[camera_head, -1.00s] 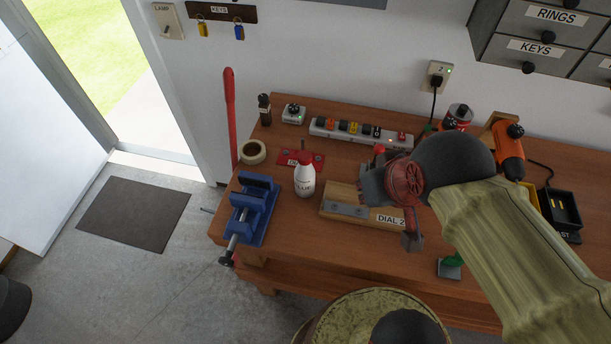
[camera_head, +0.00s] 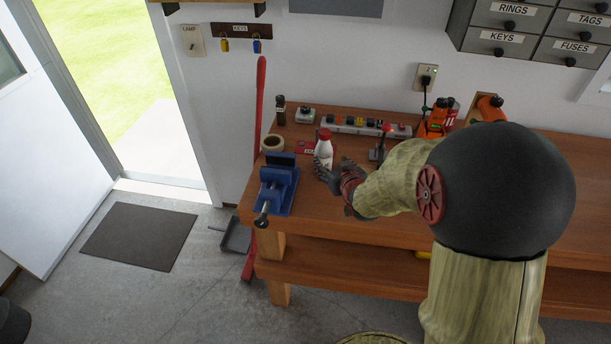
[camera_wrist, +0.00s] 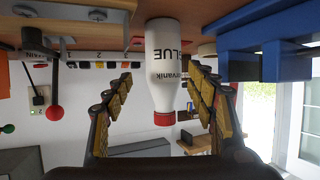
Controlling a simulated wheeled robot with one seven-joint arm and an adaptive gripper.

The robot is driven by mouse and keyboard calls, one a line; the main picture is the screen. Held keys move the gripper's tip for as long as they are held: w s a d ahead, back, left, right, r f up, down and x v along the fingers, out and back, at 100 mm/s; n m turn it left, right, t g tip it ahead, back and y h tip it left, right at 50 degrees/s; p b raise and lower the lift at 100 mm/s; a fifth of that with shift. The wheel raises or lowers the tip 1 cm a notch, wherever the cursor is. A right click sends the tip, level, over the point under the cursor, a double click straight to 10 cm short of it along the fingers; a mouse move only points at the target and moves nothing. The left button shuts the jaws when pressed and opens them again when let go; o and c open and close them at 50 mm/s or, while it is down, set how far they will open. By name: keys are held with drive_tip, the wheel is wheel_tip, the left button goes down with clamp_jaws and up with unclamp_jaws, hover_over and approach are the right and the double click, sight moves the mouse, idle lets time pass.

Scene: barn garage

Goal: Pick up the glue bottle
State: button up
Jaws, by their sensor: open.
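The glue bottle (camera_head: 324,148) is white with a red cap and stands upright on the workbench, right of the blue vise. In the wrist view, which is upside down, the bottle (camera_wrist: 163,70) shows its "GLUE" lettering. My gripper (camera_head: 335,170) is at the bottle, low on its near right side. In the wrist view my gripper (camera_wrist: 159,78) is open, with one finger on each side of the bottle and visible gaps between. The bottle's lower part is partly hidden by the fingers in the head view.
The blue vise (camera_head: 278,190) is close on the left, with a tape roll (camera_head: 272,143) behind it. A power strip (camera_head: 345,126) and a red-knobbed lever (camera_head: 380,143) stand behind and right. The workbench (camera_head: 400,235) front is clear.

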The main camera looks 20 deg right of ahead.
sight(324, 157)
drive_tip(key=shift+o, duration=0.5)
drive_tip(key=shift+a+f, duration=0.15)
drive_tip(key=shift+f, duration=0.3)
drive_tip(key=shift+o, duration=0.3)
drive_tip(key=shift+w+a+f, duration=0.1)
drive_tip(key=shift+f, duration=0.05)
drive_tip(key=b+x, duration=0.1)
drive_tip(key=x, duration=0.2)
drive_tip(key=b+x, duration=0.1)
drive_tip(key=x, duration=0.3)
drive_tip(key=shift+w, duration=0.3)
drive_tip(key=shift+c, duration=0.6)
drive_tip(key=c, duration=1.4)
